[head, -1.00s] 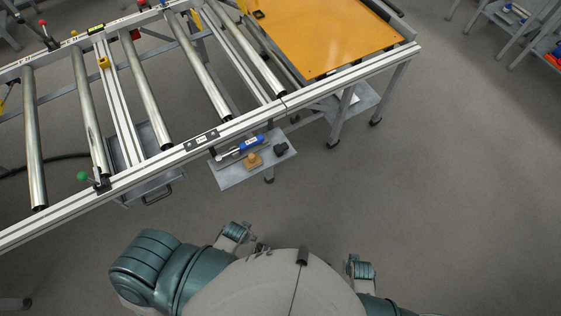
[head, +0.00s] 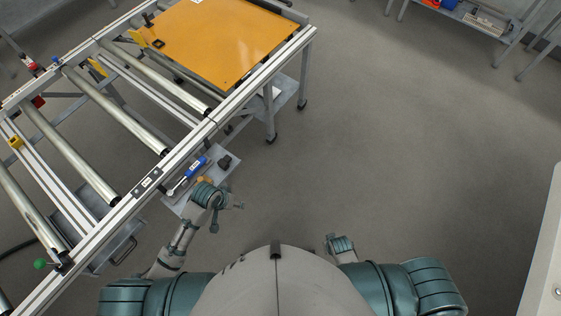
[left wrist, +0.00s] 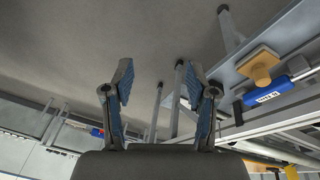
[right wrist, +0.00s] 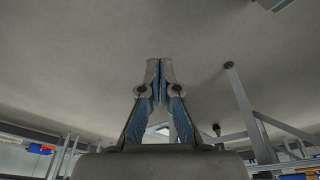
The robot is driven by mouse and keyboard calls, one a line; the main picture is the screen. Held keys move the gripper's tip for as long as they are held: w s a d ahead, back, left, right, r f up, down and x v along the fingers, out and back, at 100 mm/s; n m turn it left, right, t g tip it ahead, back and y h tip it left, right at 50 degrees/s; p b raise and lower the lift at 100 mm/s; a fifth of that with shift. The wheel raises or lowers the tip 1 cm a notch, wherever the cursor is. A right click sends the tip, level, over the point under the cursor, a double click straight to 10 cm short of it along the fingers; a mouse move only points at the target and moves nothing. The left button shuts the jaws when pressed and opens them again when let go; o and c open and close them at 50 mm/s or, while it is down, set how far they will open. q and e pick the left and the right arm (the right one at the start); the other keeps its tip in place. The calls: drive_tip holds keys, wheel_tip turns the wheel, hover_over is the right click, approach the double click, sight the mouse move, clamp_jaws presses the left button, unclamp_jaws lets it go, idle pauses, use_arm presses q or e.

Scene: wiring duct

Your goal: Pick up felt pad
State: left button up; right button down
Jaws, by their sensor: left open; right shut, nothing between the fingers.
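The felt pad, which I take to be the tan square block with a raised knob (left wrist: 259,65), sits on a small grey shelf at the upper right of the left wrist view. In the head view the pad (head: 206,180) is mostly hidden behind my left wrist. My left gripper (head: 229,217) is beside the shelf, open and empty. Its spread fingers (left wrist: 158,82) show in the left wrist view, with the pad off to their right, apart from them. My right gripper (head: 331,243) is near my body, far from the shelf; its fingers (right wrist: 159,72) are shut on nothing.
The grey shelf (head: 225,178) also holds a blue-bodied tool (head: 195,167) and a small black object (head: 225,162). The roller conveyor's rail (head: 172,168) runs close along the shelf's left side. A grey drawer (head: 108,250) lies below the conveyor. Floor to the right is clear.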

use_arm(q)
drive_tip(key=w+a, duration=0.3)
drive_tip(key=w, duration=0.2)
wheel_tip(320, 180, up, 6)
drive_tip(key=n+g+y, duration=0.2)
drive_tip(key=n, duration=0.3)
hover_over(200, 179)
wheel_tip(200, 179, down, 11)
drive_tip(key=shift+f+b, duration=0.2)
drive_tip(key=shift+b, duration=0.45)
wheel_tip(200, 179, down, 6)
drive_tip(key=shift+w+r+b, duration=0.1)
drive_tip(key=shift+b, duration=0.3)
use_arm(e)
drive_tip(key=s+d+f+g, duration=0.1)
drive_tip(key=s+d+f, duration=0.2)
drive_tip(key=s+f, duration=1.6)
drive_tip(key=shift+f+g, duration=0.3)
drive_tip(key=shift+f, duration=0.4)
use_arm(q)
clamp_jaws()
